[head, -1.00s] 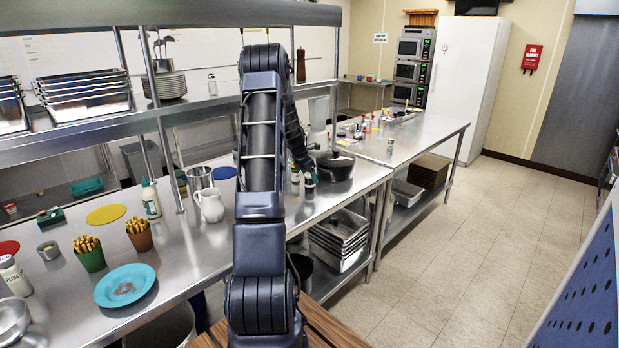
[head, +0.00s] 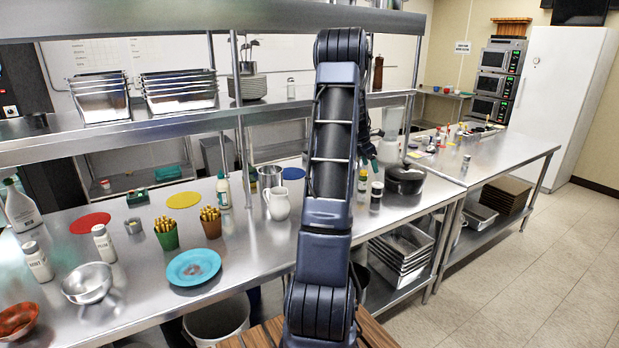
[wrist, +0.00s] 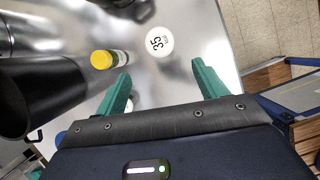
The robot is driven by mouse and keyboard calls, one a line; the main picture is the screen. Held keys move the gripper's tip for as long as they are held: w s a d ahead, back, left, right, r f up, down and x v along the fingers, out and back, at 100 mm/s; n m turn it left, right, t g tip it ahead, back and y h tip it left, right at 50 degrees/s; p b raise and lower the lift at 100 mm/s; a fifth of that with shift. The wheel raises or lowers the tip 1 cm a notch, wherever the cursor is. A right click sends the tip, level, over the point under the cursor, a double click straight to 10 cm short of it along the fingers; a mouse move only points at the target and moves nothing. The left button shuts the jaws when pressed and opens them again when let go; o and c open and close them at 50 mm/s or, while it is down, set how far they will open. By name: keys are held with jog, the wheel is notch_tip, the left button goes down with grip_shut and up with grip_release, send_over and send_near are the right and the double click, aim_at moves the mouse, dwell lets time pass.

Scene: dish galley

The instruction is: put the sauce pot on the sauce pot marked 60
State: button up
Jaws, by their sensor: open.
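My gripper (wrist: 161,75) is open in the wrist view, with its two green fingers apart and nothing between them. A round white top marked 35 (wrist: 160,42) lies just beyond the fingertips. It appears to be the lid of the small dark jar with a white top (head: 377,188) in the head view, beside the black cooking pot. In the head view the green fingers show only partly, behind my arm, above that jar. No marking 60 can be read in either view, and I cannot tell which thing is the sauce pot marked 60.
A yellow-capped bottle (wrist: 103,60) stands close by the left finger. A large black pot (head: 404,180) stands right of the jar, a white jug (head: 278,204) to the left. The steel shelf (head: 190,120) runs above the counter. Small items crowd the far counter (head: 510,152).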

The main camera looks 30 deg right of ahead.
jog(key=s+a+r+m+t, duration=0.1)
jog(key=a+r+m, duration=0.3)
jog(key=a, duration=0.7)
jog(key=s+a+r+m+t+y, duration=0.1)
jog(key=s+a+r, duration=0.1)
jog(key=a+r, duration=0.7)
jog(key=s+a+r+m+t, duration=0.1)
jog(key=a+r+m, duration=0.2)
jog(key=a, duration=1)
jog(key=s+a+m+t+y, duration=0.2)
jog(key=s+a+m, duration=0.5)
jog(key=s+a, duration=1.3)
jog(key=shift+s+a+f+m+y, duration=0.35)
jog(key=shift+a+y, duration=0.35)
jog(key=shift+a, duration=1)
dwell(1.0)
